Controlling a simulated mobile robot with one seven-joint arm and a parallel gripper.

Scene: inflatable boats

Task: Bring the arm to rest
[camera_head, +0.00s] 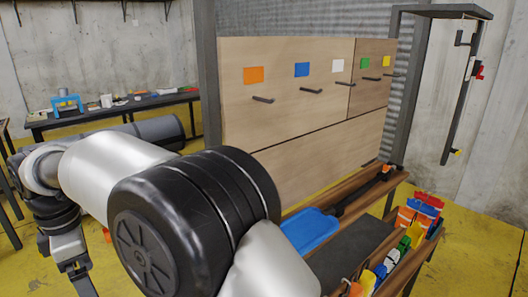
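My arm fills the lower left and middle of the head view. It is bent, with a large black joint nearest the camera and the wrist at the far left. My gripper (78,270) hangs at the lower left, pointing down over the yellow floor. It is apart from the workbench, and no object can be made out in it. Its fingertips are small and partly cut off, so I cannot tell whether it is open or shut.
A wooden pegboard (300,130) with coloured tags and hooks stands behind a workbench. The bench holds a blue paddle (311,232), a dark mat (350,250) and several coloured items at right. A dark side table (110,112) stands at the back left. Yellow floor is clear at right.

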